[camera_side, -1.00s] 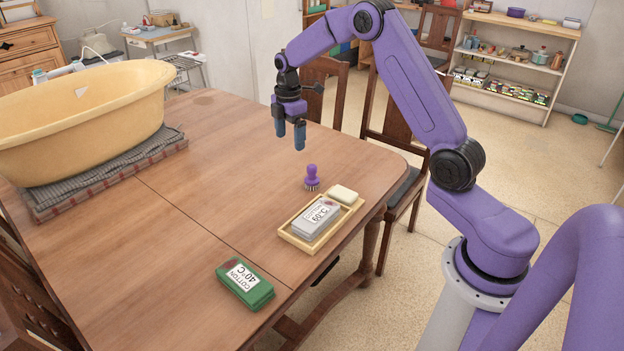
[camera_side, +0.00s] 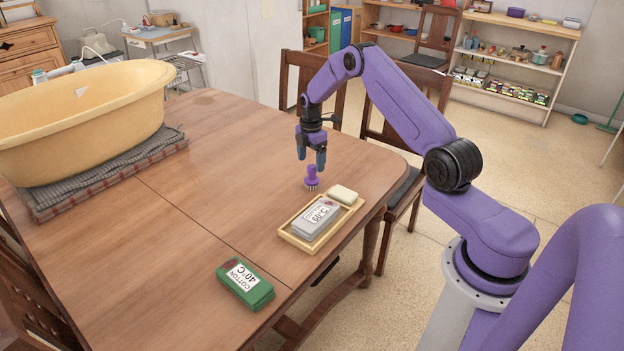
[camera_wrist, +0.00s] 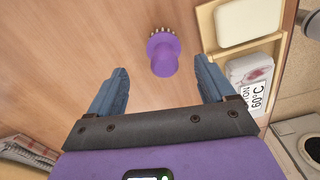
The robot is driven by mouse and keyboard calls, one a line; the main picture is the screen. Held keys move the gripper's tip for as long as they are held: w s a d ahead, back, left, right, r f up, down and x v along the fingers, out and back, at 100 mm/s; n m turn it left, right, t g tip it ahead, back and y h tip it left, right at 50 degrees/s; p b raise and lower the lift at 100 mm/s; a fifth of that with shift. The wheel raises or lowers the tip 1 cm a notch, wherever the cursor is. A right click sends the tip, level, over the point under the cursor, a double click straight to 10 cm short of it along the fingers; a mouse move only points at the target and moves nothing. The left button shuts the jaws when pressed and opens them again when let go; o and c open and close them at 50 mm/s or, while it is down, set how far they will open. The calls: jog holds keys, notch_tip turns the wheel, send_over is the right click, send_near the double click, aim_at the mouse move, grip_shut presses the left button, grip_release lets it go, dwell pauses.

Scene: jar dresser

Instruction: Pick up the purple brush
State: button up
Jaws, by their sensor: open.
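The purple brush (camera_side: 312,178) stands on the wooden table with its bristles down and its knob up, just behind the tray. My gripper (camera_side: 311,163) is open and empty, right above the brush in the side view. In the wrist view the brush (camera_wrist: 163,52) lies ahead of the open fingers, roughly centred between them and a little beyond their tips. The fingers of my gripper (camera_wrist: 160,85) do not appear to touch it.
A wooden tray (camera_side: 286,236) close to the brush holds a grey box (camera_side: 315,220) and a pale soap bar (camera_side: 343,194). A green box (camera_side: 245,285) lies nearer the front. A yellow tub (camera_side: 80,120) stands on folded cloths at left. The table middle is clear.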

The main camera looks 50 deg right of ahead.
aim_at(312, 178)
notch_tip(312, 178, down, 3)
jog(key=shift+r, duration=0.15)
jog(key=shift+s+a+f, duration=0.1)
jog(key=shift+f, duration=1.2)
jog(key=shift+s+f, duration=0.1)
jog(key=shift+f, duration=1.2)
jog(key=c, duration=1.1)
